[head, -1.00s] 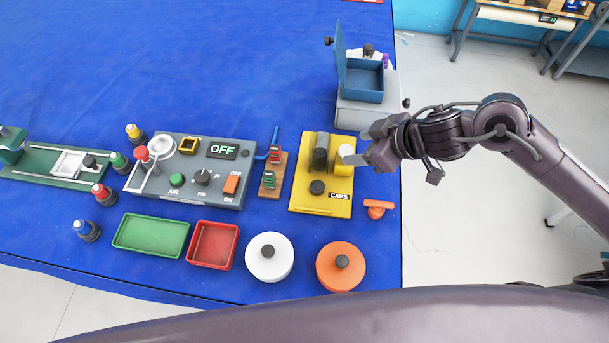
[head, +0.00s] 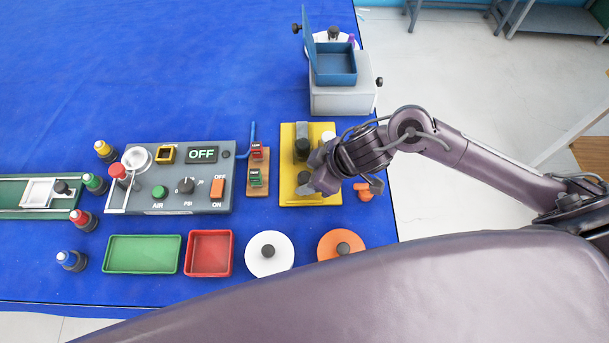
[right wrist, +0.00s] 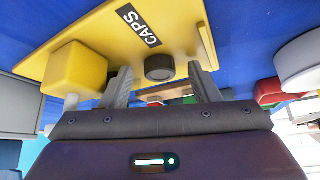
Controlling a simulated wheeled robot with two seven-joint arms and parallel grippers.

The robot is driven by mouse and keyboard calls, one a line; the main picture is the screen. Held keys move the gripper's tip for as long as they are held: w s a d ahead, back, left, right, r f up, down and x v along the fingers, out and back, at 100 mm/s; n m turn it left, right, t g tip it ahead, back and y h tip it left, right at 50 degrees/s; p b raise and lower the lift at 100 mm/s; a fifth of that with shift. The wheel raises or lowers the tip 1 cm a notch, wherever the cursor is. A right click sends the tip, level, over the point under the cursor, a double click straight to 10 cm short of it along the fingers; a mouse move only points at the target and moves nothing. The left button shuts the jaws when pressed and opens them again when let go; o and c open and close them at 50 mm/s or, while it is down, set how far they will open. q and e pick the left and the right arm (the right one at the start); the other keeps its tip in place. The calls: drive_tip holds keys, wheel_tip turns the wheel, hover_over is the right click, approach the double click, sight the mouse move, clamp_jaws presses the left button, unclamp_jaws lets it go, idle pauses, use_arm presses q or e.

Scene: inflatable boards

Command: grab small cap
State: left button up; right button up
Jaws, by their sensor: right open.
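The yellow caps board (head: 290,140) lies on the blue table in the head view, and its CAPS label shows in the right wrist view (right wrist: 140,25). The small black round cap (right wrist: 160,67) sits on the board, between the fingertips of my right gripper (head: 308,187) in the right wrist view. The fingers are open, with gaps on both sides of the cap. A taller dark cap (head: 302,147) stands farther back on the board. My left gripper is out of view.
A wooden plate with red and green switches (head: 257,185) and the grey OFF panel (head: 225,190) are left of the board. An orange piece (head: 364,191) is to its right. White (head: 258,262) and orange (head: 332,243) discs lie in front. A grey box (head: 345,98) stands behind.

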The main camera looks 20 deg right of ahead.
drive_tip(key=shift+c, duration=0.6)
drive_tip(key=c, duration=0.9)
drive_tip(key=shift+r, duration=0.15)
drive_tip(key=shift+c, duration=0.2)
